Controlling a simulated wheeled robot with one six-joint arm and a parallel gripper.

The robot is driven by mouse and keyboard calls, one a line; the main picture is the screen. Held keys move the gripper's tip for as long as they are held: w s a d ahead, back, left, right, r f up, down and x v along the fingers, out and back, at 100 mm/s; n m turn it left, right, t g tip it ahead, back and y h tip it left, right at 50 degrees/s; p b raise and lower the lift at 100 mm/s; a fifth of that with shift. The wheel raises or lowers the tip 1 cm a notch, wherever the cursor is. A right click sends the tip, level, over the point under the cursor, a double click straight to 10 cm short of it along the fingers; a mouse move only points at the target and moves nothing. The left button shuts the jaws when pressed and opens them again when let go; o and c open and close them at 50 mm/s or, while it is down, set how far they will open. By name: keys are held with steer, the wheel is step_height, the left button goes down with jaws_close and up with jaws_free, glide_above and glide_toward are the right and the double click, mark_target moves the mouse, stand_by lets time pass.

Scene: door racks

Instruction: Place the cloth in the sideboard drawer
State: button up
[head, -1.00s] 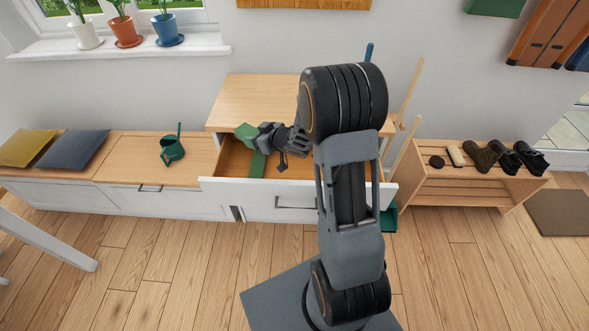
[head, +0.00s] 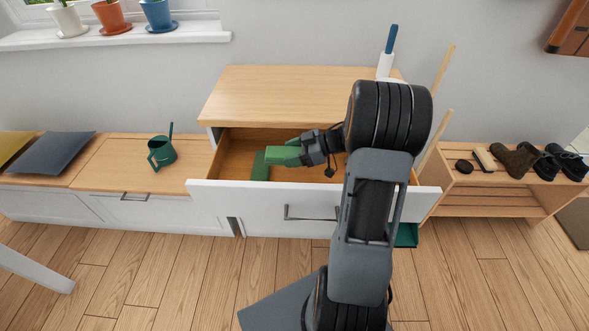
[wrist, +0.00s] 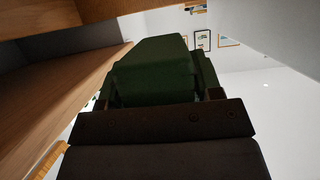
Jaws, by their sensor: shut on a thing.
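The sideboard (head: 300,90) stands against the wall with its top drawer (head: 240,196) pulled open. My gripper (head: 290,154) is over the open drawer and shut on the green cloth (head: 262,168). Part of the cloth hangs down toward the drawer's left side; whether it touches the drawer floor I cannot tell. In the wrist view the cloth (wrist: 155,70) fills the middle, with wooden surfaces close at the left. My arm hides the right part of the drawer.
A bench with a green watering can (head: 162,153) and cushions (head: 55,153) is at the left. A shoe rack (head: 500,190) is at the right. Poles (head: 434,140) lean beside the sideboard.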

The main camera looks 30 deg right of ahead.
steer(key=shift+f+b, duration=0.6)
steer(key=shift+f, duration=1.95)
steer(key=shift+f, duration=0.1)
steer(key=shift+f, duration=0.35)
steer(key=shift+f, duration=0.15)
steer(key=o, duration=1)
steer(key=shift+r, duration=0.55)
steer(key=p+v, duration=0.2)
steer(key=v, duration=1)
